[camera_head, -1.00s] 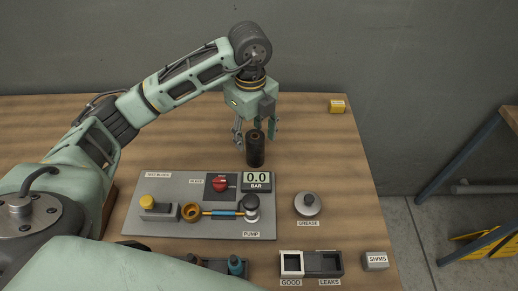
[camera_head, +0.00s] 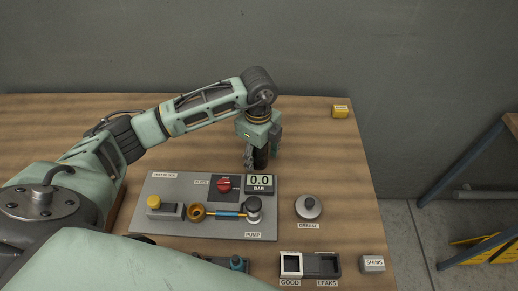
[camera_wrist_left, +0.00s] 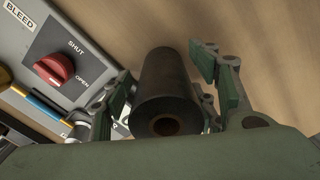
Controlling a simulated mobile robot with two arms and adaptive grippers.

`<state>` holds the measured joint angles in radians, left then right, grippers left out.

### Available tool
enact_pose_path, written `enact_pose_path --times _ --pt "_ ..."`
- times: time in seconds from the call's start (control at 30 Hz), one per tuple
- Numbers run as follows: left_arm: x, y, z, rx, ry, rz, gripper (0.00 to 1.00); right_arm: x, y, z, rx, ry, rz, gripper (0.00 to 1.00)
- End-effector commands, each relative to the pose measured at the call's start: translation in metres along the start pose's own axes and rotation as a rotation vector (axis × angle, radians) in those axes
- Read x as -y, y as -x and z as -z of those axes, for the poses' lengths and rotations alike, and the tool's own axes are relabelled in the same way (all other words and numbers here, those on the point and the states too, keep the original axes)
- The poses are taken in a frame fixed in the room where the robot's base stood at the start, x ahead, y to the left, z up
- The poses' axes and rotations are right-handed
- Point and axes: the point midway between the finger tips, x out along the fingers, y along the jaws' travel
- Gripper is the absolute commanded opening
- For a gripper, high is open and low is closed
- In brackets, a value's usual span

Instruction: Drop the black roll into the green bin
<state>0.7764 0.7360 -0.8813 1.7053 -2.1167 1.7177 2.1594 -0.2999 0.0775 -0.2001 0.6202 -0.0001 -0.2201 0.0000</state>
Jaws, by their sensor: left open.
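The black roll (camera_head: 261,158) stands upright on the wooden table, behind the pressure display. In the left wrist view the roll (camera_wrist_left: 166,95) shows its hollow end and sits between my left gripper's green pads. My left gripper (camera_head: 262,166) points down around the roll, partly hiding it. Its fingers (camera_wrist_left: 172,90) are open; a clear gap shows between the roll and the right-hand finger, and a smaller one on the other side. No green bin shows in either view. My right gripper is not in view.
The test block board (camera_head: 150,222) with the red bleed knob (camera_head: 224,185) and pressure display (camera_head: 259,181) lies just in front. A grease pot (camera_head: 308,207), the good and leaks trays (camera_head: 321,265), a shims box (camera_head: 373,264) and a yellow block (camera_head: 340,111) stand to the right. The table's back left is clear.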

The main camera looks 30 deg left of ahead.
Motion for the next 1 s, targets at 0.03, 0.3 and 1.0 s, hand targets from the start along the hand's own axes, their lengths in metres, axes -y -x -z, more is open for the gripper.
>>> enact_pose_path --times 0.03,0.3,1.0 --pt "0.0001 -0.0009 0.0 0.0 0.0 0.0 0.55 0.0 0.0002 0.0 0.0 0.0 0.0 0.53" --pt "0.0002 -0.0007 0.0001 0.0 -0.001 0.001 0.45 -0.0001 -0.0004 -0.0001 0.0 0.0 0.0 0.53" --pt "0.0006 0.0004 0.0 0.0 0.0 0.002 0.0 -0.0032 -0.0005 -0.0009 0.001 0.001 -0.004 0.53"
